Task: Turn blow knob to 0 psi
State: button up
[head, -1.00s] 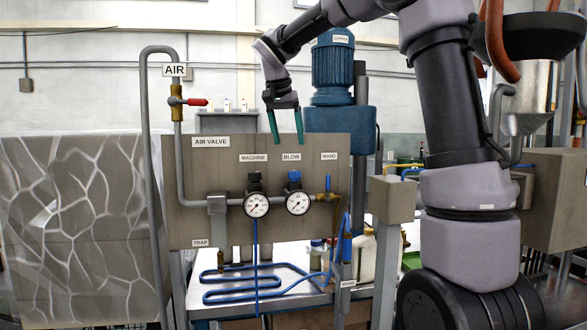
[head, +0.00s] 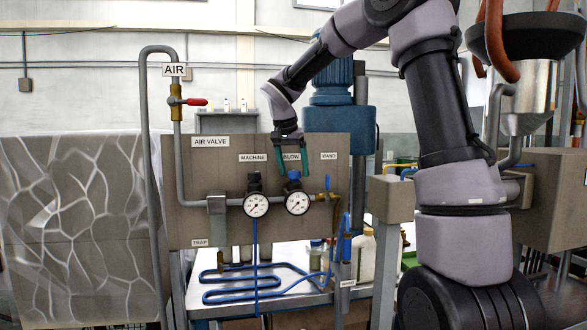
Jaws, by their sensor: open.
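The blow knob (head: 294,178) is a small blue knob on top of the right pressure gauge, under the BLOW label. The blow gauge (head: 298,203) has a white round dial; its reading is too small to tell. My gripper (head: 293,173) points down in front of the panel with its two green fingers open. The fingertips are at about the height of the blue knob in the picture, one on each side of it. I cannot tell whether they touch it. My gripper partly covers the BLOW label.
The machine gauge (head: 256,205) with its black knob (head: 254,181) is close on the left. The wand valve (head: 327,192) is on the right. A grey panel (head: 205,160) backs them. A red-handled air valve (head: 190,102) is at upper left. A table (head: 210,312) with blue hose stands below.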

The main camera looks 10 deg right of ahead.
grip_shut()
jog(key=n+y, duration=0.1)
jog(key=n, duration=0.2)
jog(key=n+t+y, duration=0.1)
jog(key=n, duration=0.1)
jog(key=shift+d+n, duration=0.2)
jog(key=shift+n, duration=0.2)
jog(key=n+y, duration=0.1)
jog(key=n, duration=0.2)
jog(key=n+y, duration=0.1)
jog(key=n, duration=0.2)
jog(key=shift+d+y, duration=0.2)
jog(key=shift+y, duration=0.1)
jog(key=n+g+y, duration=0.1)
jog(key=n, duration=0.2)
jog(key=n+g, duration=0.1)
jog(key=n, duration=0.2)
jog(key=shift+w+d+n+y, duration=0.1)
jog(key=shift+w+n+y, duration=0.05)
jog(key=shift+n+y, duration=0.25)
jog(key=n+g, duration=0.1)
jog(key=n, duration=0.2)
jog(key=n+g, duration=0.1)
jog(key=n, duration=0.2)
jog(key=shift+w+g+y, duration=0.1)
jog(key=shift+g+y, duration=0.2)
jog(key=shift+n, duration=0.4)
